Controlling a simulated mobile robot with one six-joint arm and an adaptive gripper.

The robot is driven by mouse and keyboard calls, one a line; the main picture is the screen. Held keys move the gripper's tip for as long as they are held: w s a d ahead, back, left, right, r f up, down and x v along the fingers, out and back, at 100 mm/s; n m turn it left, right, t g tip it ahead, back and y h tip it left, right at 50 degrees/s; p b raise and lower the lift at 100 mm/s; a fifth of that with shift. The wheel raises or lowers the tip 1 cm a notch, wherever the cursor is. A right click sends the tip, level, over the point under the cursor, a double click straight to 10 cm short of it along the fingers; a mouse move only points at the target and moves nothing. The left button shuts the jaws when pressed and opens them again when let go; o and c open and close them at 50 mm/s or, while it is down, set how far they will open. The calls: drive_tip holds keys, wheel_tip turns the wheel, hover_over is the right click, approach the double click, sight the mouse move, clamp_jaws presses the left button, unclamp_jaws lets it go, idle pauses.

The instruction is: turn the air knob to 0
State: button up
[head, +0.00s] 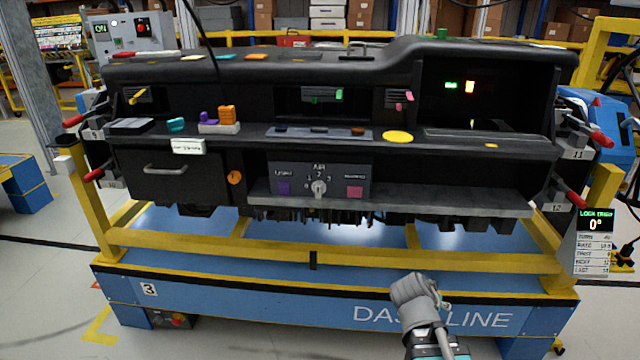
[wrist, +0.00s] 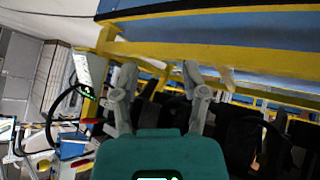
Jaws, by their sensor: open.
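The air knob (head: 319,188) is a small light-grey dial on the dark control panel (head: 337,181) in the middle of the dashboard. Its scale carries the label AIR above and numbers around it, with 0 at the lower left. The exact setting is too small to tell. My gripper (head: 412,288) is in front of the blue base, below and to the right of the knob and well apart from it. In the wrist view, its two grey fingers (wrist: 158,75) are spread with nothing between them. The knob does not show clearly in the wrist view.
A purple button (head: 284,188) and a pink button (head: 355,192) flank the knob. A grey ledge (head: 400,203) runs below the panel. The yellow frame rail (head: 400,261) and blue base (head: 250,290) stand in front. Loose coloured parts lie on the shelf above.

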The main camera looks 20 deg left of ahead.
drive_tip(key=w+a+r+t+p, duration=0.2)
drive_tip(key=a+r+t, duration=0.2)
drive_tip(key=a+r, duration=0.35)
drive_tip(key=n+t+y+p, duration=0.5)
drive_tip(key=t+y, duration=0.1)
drive_tip(key=y, duration=0.3)
approach(318, 192)
drive_tip(key=a+v, duration=0.1)
drive_tip(key=v, duration=0.2)
drive_tip(key=shift+s+d+f, duration=0.15)
drive_tip(key=shift+s+d, duration=0.1)
drive_tip(key=shift+d, duration=0.35)
drive_tip(key=shift+w, duration=0.15)
drive_tip(key=x, duration=1.3)
drive_tip(key=shift+w+a+r, duration=0.15)
drive_tip(key=shift+w+r, duration=0.05)
drive_tip(key=shift+w, duration=0.05)
drive_tip(key=shift+c, duration=0.3)
clamp_jaws()
